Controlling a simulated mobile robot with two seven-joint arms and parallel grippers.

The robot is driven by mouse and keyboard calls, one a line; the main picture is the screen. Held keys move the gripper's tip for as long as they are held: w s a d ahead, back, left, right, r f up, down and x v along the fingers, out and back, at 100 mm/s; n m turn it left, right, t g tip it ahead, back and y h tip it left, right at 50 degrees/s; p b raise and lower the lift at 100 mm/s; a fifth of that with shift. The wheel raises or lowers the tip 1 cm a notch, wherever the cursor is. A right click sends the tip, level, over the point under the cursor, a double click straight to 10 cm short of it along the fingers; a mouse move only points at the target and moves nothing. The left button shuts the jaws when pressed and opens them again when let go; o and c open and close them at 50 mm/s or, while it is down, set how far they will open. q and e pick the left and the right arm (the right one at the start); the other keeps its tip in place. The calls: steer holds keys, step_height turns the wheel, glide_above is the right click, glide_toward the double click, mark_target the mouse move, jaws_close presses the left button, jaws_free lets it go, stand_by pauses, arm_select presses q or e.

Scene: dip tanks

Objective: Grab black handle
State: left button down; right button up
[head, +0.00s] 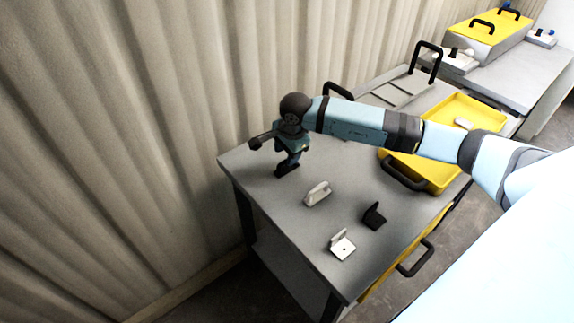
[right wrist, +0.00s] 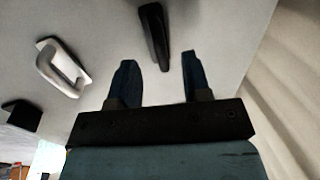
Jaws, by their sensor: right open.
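A black handle (right wrist: 153,35) lies on the grey tabletop in the right wrist view, a narrow bar seen nearly along its length. It sits just beyond my fingertips and between their lines. My right gripper (right wrist: 158,62) is open and empty, with a dark blue finger on each side. In the head view my right gripper (head: 290,160) points down over the table's far left part. A dark piece just below it there looks like the black handle (head: 284,170), partly hidden by the fingers. My left gripper is not in view.
A silver handle (head: 317,194), a black bracket (head: 374,216) and a white bracket (head: 342,246) lie nearby on the table. A yellow tray (head: 440,181) stands to the right, under my arm. A corrugated wall (head: 150,130) rises behind the table.

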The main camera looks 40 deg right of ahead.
mark_target(285, 160)
steer(key=f, duration=0.2)
steer(key=w+f, duration=0.1)
steer(key=f, duration=0.1)
steer(key=shift+f, duration=0.4)
jaws_close()
